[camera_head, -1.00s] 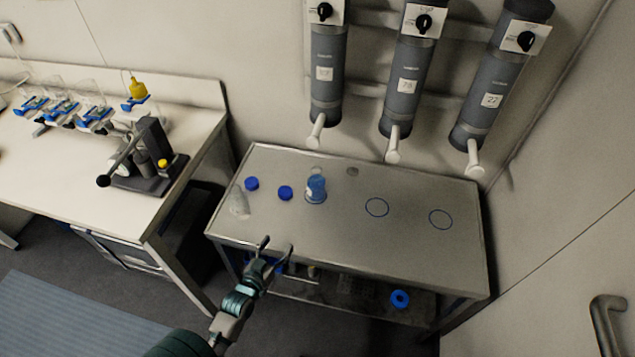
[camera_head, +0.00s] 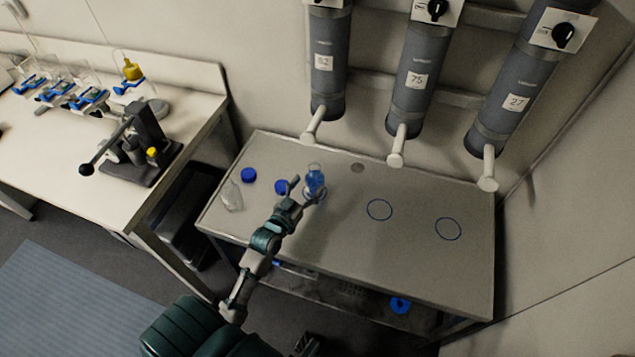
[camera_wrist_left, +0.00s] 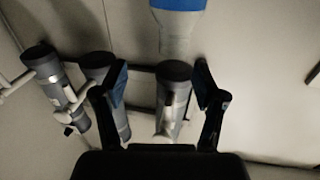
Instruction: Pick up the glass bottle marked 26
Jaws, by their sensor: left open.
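A glass bottle with blue liquid (camera_head: 315,181) stands upright on the metal table (camera_head: 340,245), near its back edge. A clear, empty-looking bottle (camera_head: 233,197) stands at the table's left end. I cannot read the number 26 on either. My left gripper (camera_head: 308,190) is open right in front of the blue bottle, its fingers partly overlapping the bottle's base in the head view. In the left wrist view the blue-filled bottle (camera_wrist_left: 178,28) is at the top, neck downward in the picture, just beyond the spread fingertips (camera_wrist_left: 163,80). A dark shape at the bottom edge may be my right gripper (camera_head: 306,346).
Two blue caps (camera_head: 249,175) lie by the bottles. Two blue rings (camera_head: 379,210) mark the clear right half of the table. Grey cylinders with spouts (camera_head: 413,80) hang on the wall above the table's back. A bench with lab equipment (camera_head: 140,150) stands left.

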